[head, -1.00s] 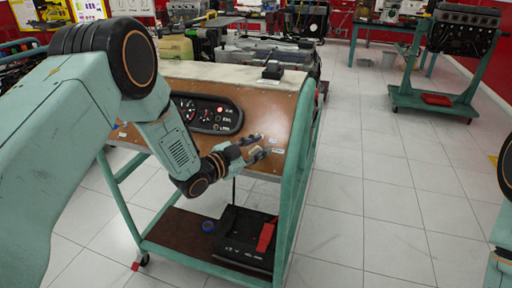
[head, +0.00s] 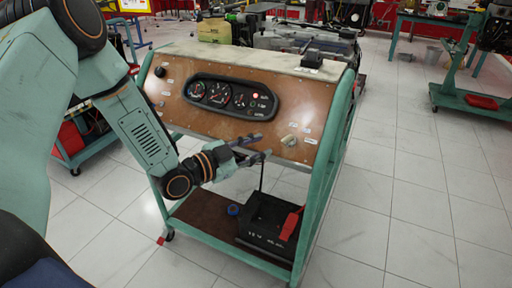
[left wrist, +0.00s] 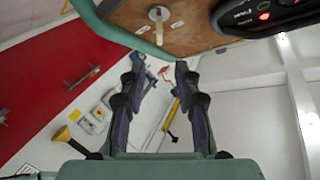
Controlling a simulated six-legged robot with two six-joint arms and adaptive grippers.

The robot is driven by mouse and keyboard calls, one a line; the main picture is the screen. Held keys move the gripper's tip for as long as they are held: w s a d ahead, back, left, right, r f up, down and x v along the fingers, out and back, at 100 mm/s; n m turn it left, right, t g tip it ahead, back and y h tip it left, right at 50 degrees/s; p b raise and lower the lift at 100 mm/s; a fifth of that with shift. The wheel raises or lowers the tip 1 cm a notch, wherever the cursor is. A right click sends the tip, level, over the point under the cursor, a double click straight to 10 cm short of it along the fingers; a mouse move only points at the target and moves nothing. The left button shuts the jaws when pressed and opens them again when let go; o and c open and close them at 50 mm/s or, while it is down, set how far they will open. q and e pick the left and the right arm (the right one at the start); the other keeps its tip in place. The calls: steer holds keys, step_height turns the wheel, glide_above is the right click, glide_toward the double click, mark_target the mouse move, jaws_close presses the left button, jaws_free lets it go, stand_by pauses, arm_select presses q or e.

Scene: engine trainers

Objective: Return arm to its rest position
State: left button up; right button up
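My left arm (head: 145,135) comes in from the left, in front of the engine trainer's brown panel (head: 180,105). My left gripper (head: 258,148) is at the panel's lower edge, left of a pale key-like switch (head: 289,141). In the left wrist view the gripper's two fingers (left wrist: 152,85) stand apart with nothing between them. The switch (left wrist: 158,14) shows there beyond the fingertips, clear of them. My right gripper is not in view.
The trainer's green frame (head: 330,170) stands on wheels. A black battery (head: 268,222) with a red part sits on its lower shelf (head: 200,215). A green engine stand (head: 465,97) is at the back right. Tiled floor on the right is clear.

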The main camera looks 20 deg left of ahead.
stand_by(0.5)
arm_select(q)
steer(key=s+f+n+g+y, duration=0.6)
steer(key=s+f+n, duration=0.4)
steer(key=s+f, duration=0.55)
steer(key=s+f+g+y, duration=0.1)
steer(key=s+f+g, duration=0.3)
steer(key=s, duration=0.7)
steer(key=s+d+f+n+g+b, duration=0.1)
steer(key=s+f+g, duration=0.3)
steer(key=s, duration=0.6)
steer(key=shift+s+f+n+g+y, duration=0.3)
steer(key=shift+s+f+y, duration=0.1)
steer(key=shift+f, duration=0.4)
steer(key=shift+s+a, duration=0.1)
